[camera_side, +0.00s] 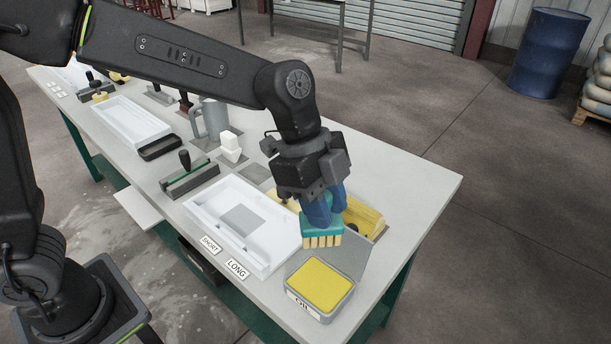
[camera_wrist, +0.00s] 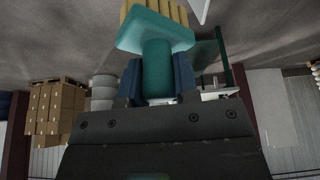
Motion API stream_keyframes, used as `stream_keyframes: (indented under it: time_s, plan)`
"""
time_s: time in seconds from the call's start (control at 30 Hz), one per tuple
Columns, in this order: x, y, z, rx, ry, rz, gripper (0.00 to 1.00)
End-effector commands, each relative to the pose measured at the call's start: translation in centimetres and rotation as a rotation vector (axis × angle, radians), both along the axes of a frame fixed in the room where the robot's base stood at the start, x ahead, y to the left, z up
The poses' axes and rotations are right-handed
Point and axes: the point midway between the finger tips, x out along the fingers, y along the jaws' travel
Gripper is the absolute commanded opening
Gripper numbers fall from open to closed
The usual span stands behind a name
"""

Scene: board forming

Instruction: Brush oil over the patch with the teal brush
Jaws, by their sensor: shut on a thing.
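The teal brush (camera_side: 322,231) with pale yellow bristles is held in my gripper (camera_side: 323,208), whose blue fingers are shut on its handle. The bristles point down, just behind and above the oil tray. In the wrist view the teal brush (camera_wrist: 157,40) fills the top middle, its handle between the blue fingers of my gripper (camera_wrist: 157,82). The oil tray (camera_side: 344,302), labelled OIL, has a yellow pad (camera_side: 319,285) and stands near the table's front corner. The patch, a grey square (camera_side: 239,217), lies in the white tray (camera_side: 262,262) left of the brush.
Labels SHORT (camera_side: 209,245) and LONG (camera_side: 236,269) lie before the white tray. A green-based tool with a black handle (camera_side: 186,178), a white block (camera_side: 230,146) and a grey jug (camera_side: 213,118) stand behind. A yellow object (camera_side: 362,217) sits right of my gripper. The table's right end is clear.

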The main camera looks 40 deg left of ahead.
Motion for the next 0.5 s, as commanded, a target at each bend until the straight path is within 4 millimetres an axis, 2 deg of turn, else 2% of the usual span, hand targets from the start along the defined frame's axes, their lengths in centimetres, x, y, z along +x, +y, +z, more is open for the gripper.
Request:
stream_keyframes:
  time_s: [0.07,0.3,0.5]
  plan:
    - [-0.5,-0.9,-0.3,0.001,0.002,-0.056,0.09]
    - [-0.4,-0.6,-3.9,0.002,0.004,-0.044,0.09]
    - [-0.4,-0.6,-5.3,0.001,0.001,-0.043,0.09]
